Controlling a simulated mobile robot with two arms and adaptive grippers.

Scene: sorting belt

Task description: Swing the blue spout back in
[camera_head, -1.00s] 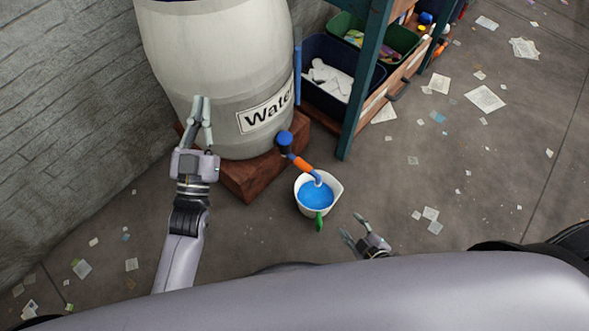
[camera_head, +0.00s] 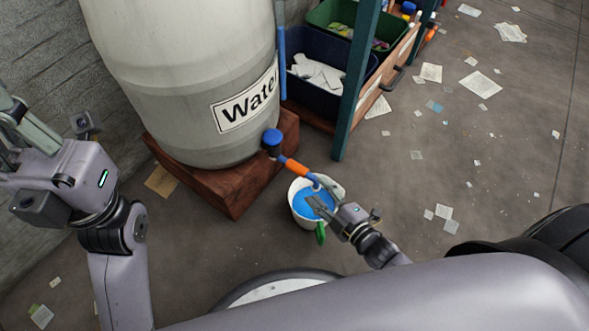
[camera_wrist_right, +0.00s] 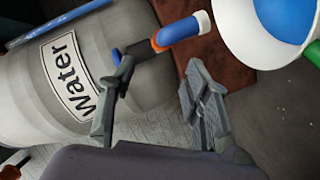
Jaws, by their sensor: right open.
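The blue spout (camera_head: 300,171) with an orange band sticks out from the low front of the water barrel (camera_head: 180,70), a round blue knob at its base. Its tip is over the white jug (camera_head: 330,182), which holds blue liquid and has a green handle. My right gripper (camera_head: 323,197) is open, over the jug's right side in the head view, close to the spout tip. In the right wrist view the spout (camera_wrist_right: 180,32) shows beyond the open, empty fingers (camera_wrist_right: 160,68), with no contact visible. My left gripper (camera_head: 22,128) is at the left edge, its fingers partly cut off.
The barrel stands on a reddish-brown block (camera_head: 228,190). Behind it are a shelf with a teal post (camera_head: 355,90), a dark blue bin (camera_head: 318,98) and a green bin (camera_head: 335,12). Paper scraps lie on the floor, which is otherwise open on the right.

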